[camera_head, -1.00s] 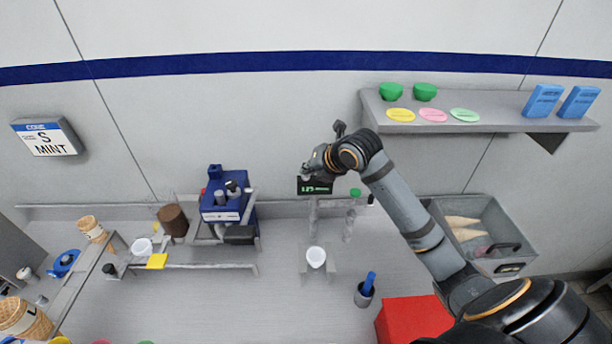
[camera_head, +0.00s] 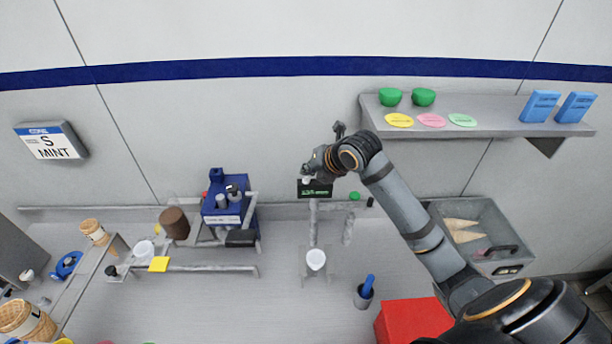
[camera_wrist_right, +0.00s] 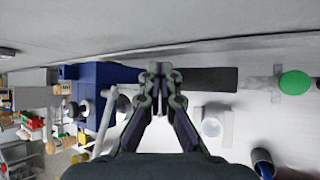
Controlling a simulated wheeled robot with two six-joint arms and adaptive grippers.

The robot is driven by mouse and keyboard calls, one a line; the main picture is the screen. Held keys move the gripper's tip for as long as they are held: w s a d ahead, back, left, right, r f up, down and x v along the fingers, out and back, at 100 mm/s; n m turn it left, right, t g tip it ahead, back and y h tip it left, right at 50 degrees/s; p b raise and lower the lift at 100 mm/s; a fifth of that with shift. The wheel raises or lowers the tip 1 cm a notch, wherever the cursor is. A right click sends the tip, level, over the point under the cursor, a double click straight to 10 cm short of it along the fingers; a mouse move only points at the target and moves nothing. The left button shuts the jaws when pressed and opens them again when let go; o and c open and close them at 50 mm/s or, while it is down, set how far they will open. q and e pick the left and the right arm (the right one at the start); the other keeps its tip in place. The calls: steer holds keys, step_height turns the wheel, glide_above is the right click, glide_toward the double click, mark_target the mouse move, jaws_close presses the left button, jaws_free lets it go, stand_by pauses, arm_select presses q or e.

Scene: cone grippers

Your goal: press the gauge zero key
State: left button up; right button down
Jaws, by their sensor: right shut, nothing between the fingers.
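The gauge (camera_head: 318,190) is a small dark box with green marks on its display, on a grey stand at the back of the counter. The marks are too small to read. The zero key cannot be made out. My right gripper (camera_head: 306,180) is at the gauge's upper left edge and hides part of it. In the right wrist view, my right gripper (camera_wrist_right: 160,72) is shut and empty, with the gauge's dark top (camera_wrist_right: 210,78) just right of its tips. I cannot tell whether the tips touch it. My left gripper is not in view.
A blue machine (camera_head: 222,205) stands left of the gauge. A white cup (camera_head: 316,260) sits below it. A grey shelf (camera_head: 480,128) with green bowls is at upper right. A red box (camera_head: 412,318) and a grey bin (camera_head: 512,228) are at right. The counter's middle front is clear.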

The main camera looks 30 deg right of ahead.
mark_target(308, 180)
steer(key=shift+r, duration=0.15)
step_height(308, 180, up, 5)
steer(key=p, duration=0.4)
steer(key=shift+r+p, duration=0.1)
steer(key=shift+p, duration=0.3)
stand_by(0.6)
